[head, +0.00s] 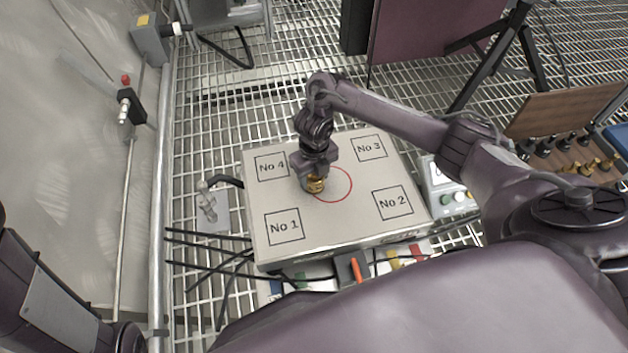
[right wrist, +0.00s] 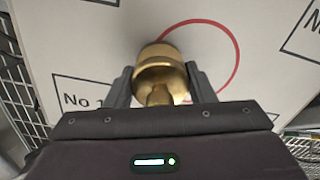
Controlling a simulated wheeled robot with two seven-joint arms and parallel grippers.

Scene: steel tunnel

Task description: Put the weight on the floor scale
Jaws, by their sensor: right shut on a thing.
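A brass weight (head: 316,185) is held by my right gripper (head: 317,174) over the floor scale (head: 330,222), at the left part of the red circle drawn mid-plate. In the right wrist view the weight (right wrist: 160,72) sits between the two fingers of the gripper (right wrist: 160,86), its wide end away from the palm, overlapping the circle's left edge. I cannot tell whether its base touches the plate. The plate has squares marked No 1, No 2, No 3 and No 4. Part of my left arm shows at the lower left; its gripper is out of view.
A wooden rack (head: 566,150) with several dark and brass weights stands at the right. An indicator box with buttons (head: 447,190) is by the plate's right edge. A small metal fitting (head: 207,203) lies left of the plate. The floor is steel grating.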

